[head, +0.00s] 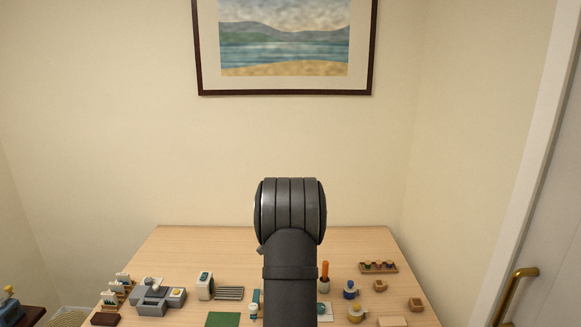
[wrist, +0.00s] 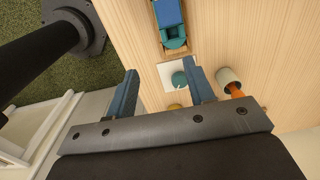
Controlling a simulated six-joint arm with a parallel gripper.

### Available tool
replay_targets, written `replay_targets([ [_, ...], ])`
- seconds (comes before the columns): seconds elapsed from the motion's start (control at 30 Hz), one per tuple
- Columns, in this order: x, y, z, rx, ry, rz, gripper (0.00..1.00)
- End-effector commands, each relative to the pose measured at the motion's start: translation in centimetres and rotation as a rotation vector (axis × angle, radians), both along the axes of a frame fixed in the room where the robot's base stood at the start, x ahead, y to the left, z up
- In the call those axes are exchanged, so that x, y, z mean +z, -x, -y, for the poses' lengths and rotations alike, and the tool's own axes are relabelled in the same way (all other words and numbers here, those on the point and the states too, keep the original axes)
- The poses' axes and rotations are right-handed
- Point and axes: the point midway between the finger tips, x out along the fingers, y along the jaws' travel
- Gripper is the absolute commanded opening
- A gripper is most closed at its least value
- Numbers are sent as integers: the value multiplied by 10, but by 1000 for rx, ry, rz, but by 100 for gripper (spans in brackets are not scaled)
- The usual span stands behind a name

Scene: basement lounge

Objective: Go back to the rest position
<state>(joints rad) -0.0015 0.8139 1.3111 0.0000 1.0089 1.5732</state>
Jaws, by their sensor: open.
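My gripper (wrist: 158,88) shows in the wrist view with its two blue-grey fingers spread well apart. Nothing is held between them. Beyond the fingers lie a white square (wrist: 180,76) with a round teal thing (wrist: 179,79) on it, and part of a yellow thing (wrist: 175,106). In the head view my dark arm stands upright at the middle of the table (head: 205,255) and hides part of the tabletop. The gripper itself cannot be made out in the head view.
A grey block-like set (head: 155,300) and a green mat (head: 223,319) are on the left. A cup holds an orange stick (head: 325,271). The table's back strip is clear.

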Motion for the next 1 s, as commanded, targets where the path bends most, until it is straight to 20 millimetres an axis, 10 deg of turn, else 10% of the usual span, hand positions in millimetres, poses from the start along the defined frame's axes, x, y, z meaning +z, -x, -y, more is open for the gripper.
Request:
replay_targets([
  [0.37,40,30,60,-3,0,2,49],
  [1.0,22,-50,-51,-8,0,-5,49],
])
